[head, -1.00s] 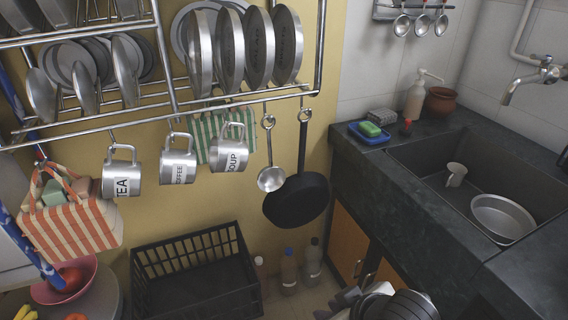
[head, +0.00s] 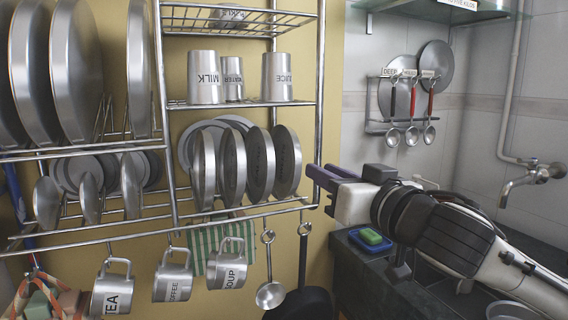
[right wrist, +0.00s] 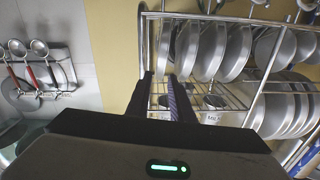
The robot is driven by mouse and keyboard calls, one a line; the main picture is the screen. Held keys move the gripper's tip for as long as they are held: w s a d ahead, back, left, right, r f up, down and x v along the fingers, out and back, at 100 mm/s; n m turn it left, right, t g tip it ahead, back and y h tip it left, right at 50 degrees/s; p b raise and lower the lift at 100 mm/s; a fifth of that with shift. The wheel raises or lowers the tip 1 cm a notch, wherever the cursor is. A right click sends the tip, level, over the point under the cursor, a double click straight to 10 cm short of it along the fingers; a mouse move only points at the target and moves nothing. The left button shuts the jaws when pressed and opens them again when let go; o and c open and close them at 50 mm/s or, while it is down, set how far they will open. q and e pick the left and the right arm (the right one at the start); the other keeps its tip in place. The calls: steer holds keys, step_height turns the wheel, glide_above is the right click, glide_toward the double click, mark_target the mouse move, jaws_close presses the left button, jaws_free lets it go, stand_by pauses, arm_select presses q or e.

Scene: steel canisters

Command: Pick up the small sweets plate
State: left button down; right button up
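Several small steel plates stand on edge in the lower part of the wall rack, among them a front row (head: 232,168) in the head view. Their labels are too small or turned to read, so I cannot tell which is the sweets plate. The plates also show upside down in the right wrist view (right wrist: 214,50). My right gripper (head: 322,176) is open and empty, just right of the rack's right post, at about the height of these plates and apart from them. Its two dark fingers also show in the right wrist view (right wrist: 162,95). My left gripper is not in view.
The rack's steel post (head: 318,100) stands between gripper and plates. Canisters, such as the milk one (head: 205,78), stand on the shelf above. Labelled mugs (head: 227,262) and a ladle (head: 270,294) hang below. Large plates (head: 70,75) stand at left. A blue soap dish (head: 370,240) sits on the counter.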

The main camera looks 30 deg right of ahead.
mark_target(298, 157)
steer(key=w, duration=0.4)
steer(key=w+p, duration=0.1)
steer(key=w, duration=0.2)
steer(key=shift+w+r, duration=0.2)
steer(key=shift+w, duration=0.2)
steer(key=shift+c, duration=0.5)
jaws_close()
